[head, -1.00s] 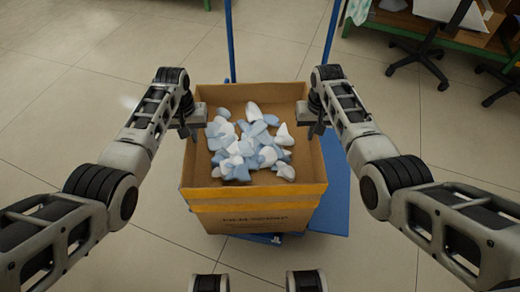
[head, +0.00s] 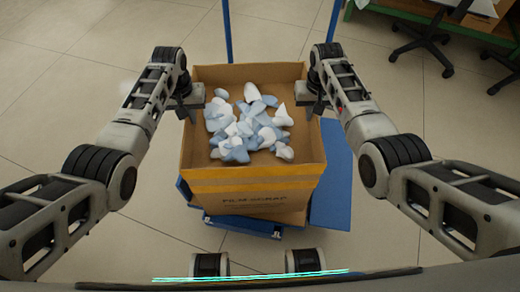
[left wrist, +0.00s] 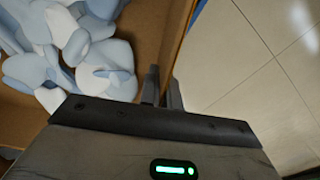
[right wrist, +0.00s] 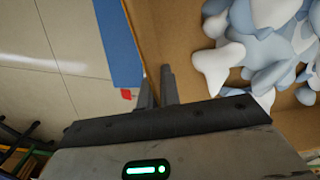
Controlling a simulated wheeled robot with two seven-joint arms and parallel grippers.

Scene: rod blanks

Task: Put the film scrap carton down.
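The film scrap carton (head: 255,178) is an open brown cardboard box with a yellow band and printed front, upright in the middle of the head view. It holds several white and pale blue film scraps (head: 250,130). My left gripper (head: 191,112) is at its left wall; in the left wrist view its fingers (left wrist: 162,90) straddle that wall. My right gripper (head: 315,106) is at the right wall, its fingers (right wrist: 156,88) pinching the wall in the right wrist view. The carton is over a blue trolley (head: 331,185); its underside is hidden, so I cannot tell whether they touch.
The trolley's blue uprights (head: 228,35) rise behind the carton. A black office chair (head: 425,45) and a green-framed table (head: 400,14) stand at the back right. Pale tiled floor (head: 90,60) is clear on the left.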

